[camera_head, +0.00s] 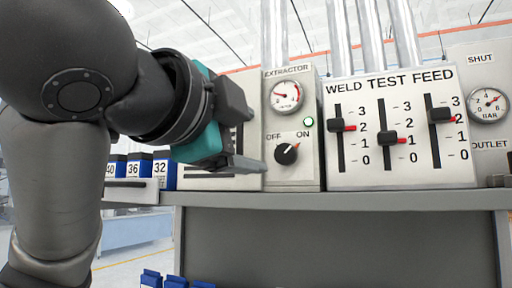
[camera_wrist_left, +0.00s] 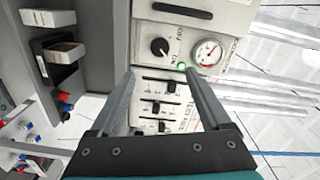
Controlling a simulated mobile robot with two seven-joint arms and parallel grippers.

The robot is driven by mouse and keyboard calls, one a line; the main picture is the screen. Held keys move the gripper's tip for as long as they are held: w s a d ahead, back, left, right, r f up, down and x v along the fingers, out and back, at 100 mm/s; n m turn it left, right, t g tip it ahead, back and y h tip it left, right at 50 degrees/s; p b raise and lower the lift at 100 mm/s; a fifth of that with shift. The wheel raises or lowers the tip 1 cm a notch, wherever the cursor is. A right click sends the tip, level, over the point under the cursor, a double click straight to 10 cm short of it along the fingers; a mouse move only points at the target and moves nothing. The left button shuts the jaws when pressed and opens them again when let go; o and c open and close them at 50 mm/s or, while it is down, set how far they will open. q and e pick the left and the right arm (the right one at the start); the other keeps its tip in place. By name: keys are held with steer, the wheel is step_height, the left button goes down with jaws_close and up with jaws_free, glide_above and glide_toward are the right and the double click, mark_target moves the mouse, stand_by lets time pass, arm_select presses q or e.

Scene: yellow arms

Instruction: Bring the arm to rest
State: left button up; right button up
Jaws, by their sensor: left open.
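My left arm (camera_head: 60,190) comes in from the left in the head view, raised in front of the control panels. Its teal and dark left gripper (camera_head: 247,135) is open, with nothing seen between the fingers, beside the extractor panel (camera_head: 291,166). In the left wrist view the two fingers of the left gripper (camera_wrist_left: 161,72) stand apart, with panels behind them. The extractor knob (camera_head: 287,153) points towards ON, and the green lamp (camera_head: 308,121) is lit. My right gripper is not in view.
A pressure gauge (camera_head: 488,105) is at the right. Blue numbered boxes (camera_head: 138,165) stand at left behind my arm. The console ledge (camera_head: 340,200) runs below the panels.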

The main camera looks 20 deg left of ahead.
arm_select(q)
steer(key=shift+s, duration=0.4)
